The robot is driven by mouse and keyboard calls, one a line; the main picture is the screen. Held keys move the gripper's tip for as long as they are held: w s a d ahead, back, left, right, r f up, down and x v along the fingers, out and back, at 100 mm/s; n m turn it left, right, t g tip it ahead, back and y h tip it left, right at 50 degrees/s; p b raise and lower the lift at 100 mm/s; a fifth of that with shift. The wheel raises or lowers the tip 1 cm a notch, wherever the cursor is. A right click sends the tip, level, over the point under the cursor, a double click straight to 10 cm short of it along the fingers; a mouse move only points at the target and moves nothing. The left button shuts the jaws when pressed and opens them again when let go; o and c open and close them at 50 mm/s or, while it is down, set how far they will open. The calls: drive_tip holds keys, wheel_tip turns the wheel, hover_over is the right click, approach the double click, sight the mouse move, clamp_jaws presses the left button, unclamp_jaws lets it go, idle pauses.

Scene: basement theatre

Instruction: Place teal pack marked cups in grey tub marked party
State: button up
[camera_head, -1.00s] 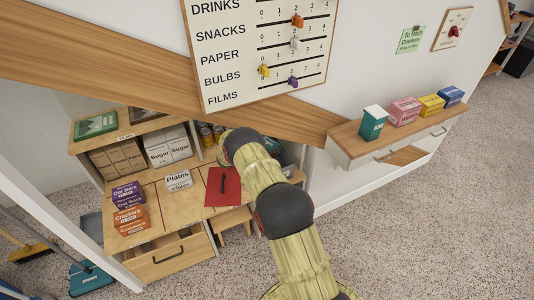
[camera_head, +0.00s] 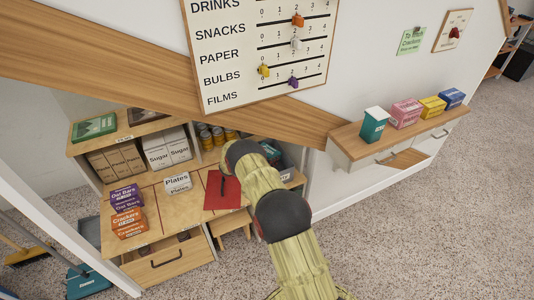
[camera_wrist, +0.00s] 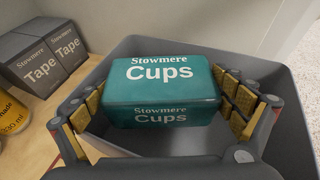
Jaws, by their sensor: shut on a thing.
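The teal pack marked Cups (camera_wrist: 160,85) is between the gold-padded fingers of my gripper (camera_wrist: 162,98) in the wrist view. My gripper is shut on it. The grey tub (camera_wrist: 292,112) lies below and around the pack in that view, with its open inside showing beneath. I cannot tell how deep the pack sits relative to the rim. In the head view the tub (camera_head: 286,162) shows partly behind my arm on the shelf unit, with a pale label too small to read. My arm hides the gripper there.
Grey Tape boxes (camera_wrist: 42,58) and a yellow can (camera_wrist: 10,125) stand left of the tub. The worktop holds a Plates pack (camera_head: 177,183), a red folder (camera_head: 222,191), and Oat Bars (camera_head: 127,197) and Crackers packs (camera_head: 129,223). Sugar packs (camera_head: 167,149) stand behind.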

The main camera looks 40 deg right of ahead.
drive_tip(key=shift+f, duration=0.15)
drive_tip(key=o, duration=0.9)
drive_tip(key=shift+f, duration=0.1)
drive_tip(key=shift+r, duration=0.45)
drive_tip(key=p+v, duration=0.4)
drive_tip(key=v, duration=0.8)
drive_tip(key=shift+a+r, duration=0.1)
